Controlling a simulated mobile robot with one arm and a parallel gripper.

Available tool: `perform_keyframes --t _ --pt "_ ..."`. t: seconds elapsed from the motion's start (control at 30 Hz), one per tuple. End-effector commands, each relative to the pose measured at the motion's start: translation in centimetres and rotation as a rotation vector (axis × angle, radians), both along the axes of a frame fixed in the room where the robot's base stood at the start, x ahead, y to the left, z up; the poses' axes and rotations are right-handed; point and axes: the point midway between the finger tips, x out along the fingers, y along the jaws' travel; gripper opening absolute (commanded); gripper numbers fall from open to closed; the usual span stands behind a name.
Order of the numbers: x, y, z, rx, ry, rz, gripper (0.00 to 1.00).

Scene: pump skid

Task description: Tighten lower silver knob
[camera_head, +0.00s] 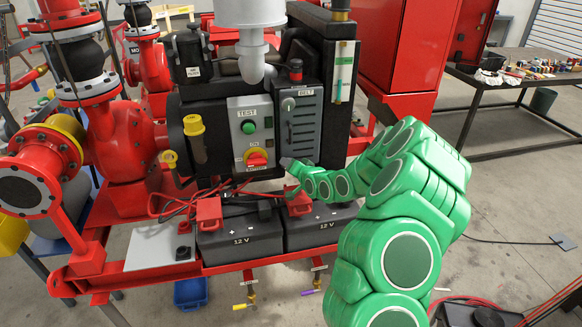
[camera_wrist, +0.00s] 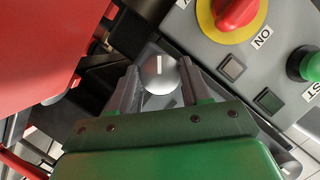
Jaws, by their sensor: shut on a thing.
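The lower silver knob (camera_wrist: 158,74) is round, with a pale pointer line on its face, and sits between my fingers in the wrist view. My gripper (camera_wrist: 160,84) is shut on it, one dark finger at each side. In the head view my gripper (camera_head: 288,165) reaches in from the right, just below the belt guard and right of the test panel. The lower knob is hidden or too small to make out there. Another silver knob (camera_head: 288,104) shows higher up, on the front of the dark belt guard (camera_head: 305,128).
The grey test panel (camera_head: 252,116) has a green button (camera_head: 248,127) and a red-on-yellow switch (camera_head: 257,159), close beside my gripper. Two 12 V batteries (camera_head: 240,238) with red cables stand below. A red cabinet (camera_head: 405,45) stands behind my arm.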

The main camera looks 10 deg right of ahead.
Motion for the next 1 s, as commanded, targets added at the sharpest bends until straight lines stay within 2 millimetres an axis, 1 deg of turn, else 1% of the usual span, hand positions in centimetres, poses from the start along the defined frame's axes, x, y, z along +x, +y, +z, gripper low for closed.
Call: perform_keyframes --t 0.6,1.0 --pt "-0.04 0.20 0.03 -0.470 0.002 0.001 0.17" --pt "-0.09 0.35 0.01 -0.693 0.004 0.002 0.17"
